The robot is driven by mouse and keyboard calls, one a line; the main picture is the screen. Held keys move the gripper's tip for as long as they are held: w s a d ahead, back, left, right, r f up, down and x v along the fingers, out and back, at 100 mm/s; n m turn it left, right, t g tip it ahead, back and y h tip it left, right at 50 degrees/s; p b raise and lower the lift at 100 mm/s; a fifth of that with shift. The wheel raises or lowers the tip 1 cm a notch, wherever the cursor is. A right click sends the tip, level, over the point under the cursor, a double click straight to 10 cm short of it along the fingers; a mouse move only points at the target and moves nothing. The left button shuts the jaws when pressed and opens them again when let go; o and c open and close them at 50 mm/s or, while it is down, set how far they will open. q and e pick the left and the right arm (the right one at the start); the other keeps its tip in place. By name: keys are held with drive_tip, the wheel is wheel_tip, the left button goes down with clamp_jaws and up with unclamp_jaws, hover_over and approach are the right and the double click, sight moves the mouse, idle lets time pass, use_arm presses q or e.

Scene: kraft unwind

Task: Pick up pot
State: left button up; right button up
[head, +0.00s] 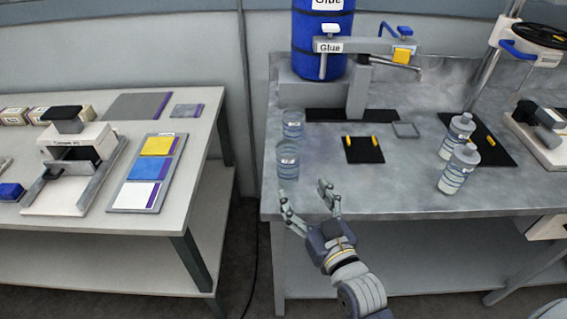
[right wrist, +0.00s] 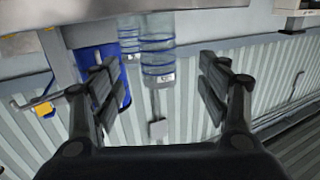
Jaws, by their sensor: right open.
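Two clear pots with blue bands stand at the left end of the grey metal bench (head: 345,200). The nearer pot (head: 287,160) is close to the front edge, and the farther pot (head: 292,123) stands behind it. My right gripper (head: 307,194) is open and empty at the bench's front edge, just short of the nearer pot. In the right wrist view, which looks upside down, the nearer pot (right wrist: 158,45) shows between and beyond the open fingers (right wrist: 160,90), apart from them. The farther pot (right wrist: 129,38) is partly hidden behind it. My left gripper is out of view.
A blue glue drum (head: 322,40) with a dispenser arm (head: 365,47) stands behind the pots. A black mat (head: 364,150) lies right of them. Two white-capped bottles (head: 458,168) (head: 457,135) stand farther right. A separate table (head: 180,195) is at left, across a gap.

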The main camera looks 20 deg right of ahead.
sight(292, 168)
drive_tip(key=w, duration=0.1)
drive_tip(key=w+r, duration=0.1)
drive_tip(key=w, duration=0.1)
drive_tip(key=shift+w+p, duration=0.3)
drive_tip(key=shift+w+a, duration=0.15)
drive_tip(key=shift+w, duration=1.25)
drive_tip(key=w+p, duration=0.1)
drive_tip(key=w, duration=0.3)
drive_tip(key=shift+w+a+p, duration=0.1)
drive_tip(key=shift+w+p, duration=0.1)
drive_tip(key=shift+p, duration=0.15)
drive_tip(key=shift+w+f, duration=0.1)
drive_tip(key=shift+w, duration=0.15)
drive_tip(key=c, duration=1)
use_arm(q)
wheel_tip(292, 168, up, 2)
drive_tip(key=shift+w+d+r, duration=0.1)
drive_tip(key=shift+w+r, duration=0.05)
use_arm(e)
drive_tip(key=shift+c, duration=1.1)
